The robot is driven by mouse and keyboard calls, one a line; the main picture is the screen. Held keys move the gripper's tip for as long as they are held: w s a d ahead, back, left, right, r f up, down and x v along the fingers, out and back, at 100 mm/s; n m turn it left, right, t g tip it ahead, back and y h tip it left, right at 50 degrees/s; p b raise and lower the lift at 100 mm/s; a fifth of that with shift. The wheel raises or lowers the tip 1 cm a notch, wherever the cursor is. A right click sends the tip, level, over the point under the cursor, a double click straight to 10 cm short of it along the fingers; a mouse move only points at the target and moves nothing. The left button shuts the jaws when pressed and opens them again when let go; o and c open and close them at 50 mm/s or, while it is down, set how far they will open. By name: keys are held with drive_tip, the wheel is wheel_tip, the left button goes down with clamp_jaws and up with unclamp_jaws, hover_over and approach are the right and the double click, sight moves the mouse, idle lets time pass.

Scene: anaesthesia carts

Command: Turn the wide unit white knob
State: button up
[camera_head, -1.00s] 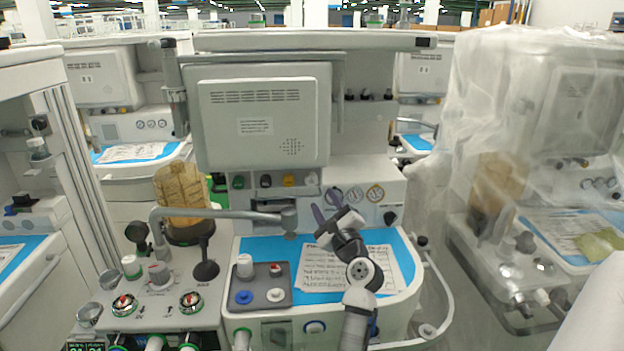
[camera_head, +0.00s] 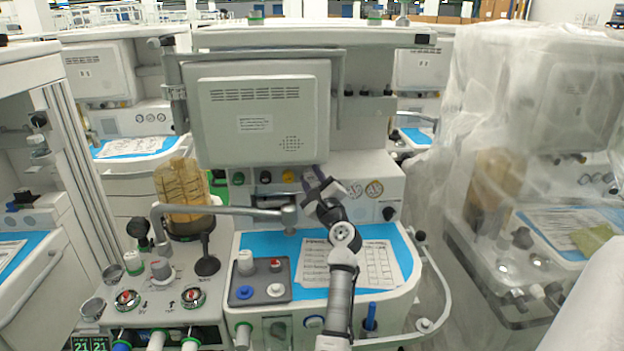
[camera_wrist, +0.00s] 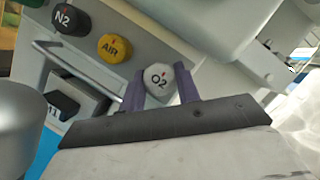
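The white knob, marked O2 (camera_wrist: 158,80), is on the front panel of the wide unit (camera_head: 257,115) in the middle. It is the rightmost in a row below the big screen housing. In the wrist view my gripper (camera_wrist: 160,90) has one purple finger on each side of the knob. The knob fills the gap and the fingers appear to touch its sides. In the head view my gripper (camera_head: 318,184) is up at the panel and hides much of the knob.
A yellow AIR knob (camera_wrist: 114,47) and a black N2 knob (camera_wrist: 69,19) are to the left of the white knob. A grey jointed bar (camera_head: 222,211) crosses in front of the panel. A paper sheet (camera_head: 375,262) lies on the blue worktop below.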

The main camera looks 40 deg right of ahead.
drive_tip(key=shift+c, duration=1.3)
drive_tip(key=shift+n, duration=0.3)
drive_tip(key=n+y+b, duration=0.1)
drive_tip(key=n, duration=0.2)
drive_tip(key=shift+g, duration=0.3)
drive_tip(key=n+g+y, duration=0.1)
drive_tip(key=n, duration=0.3)
drive_tip(key=shift+b, duration=0.4)
drive_tip(key=n+g, duration=0.1)
drive_tip(key=n, duration=0.3)
drive_tip(key=shift+r+g+y, duration=0.15)
drive_tip(key=shift+g+y, duration=0.25)
drive_tip(key=shift+n+g, duration=0.5)
drive_tip(key=shift+n, duration=0.7)
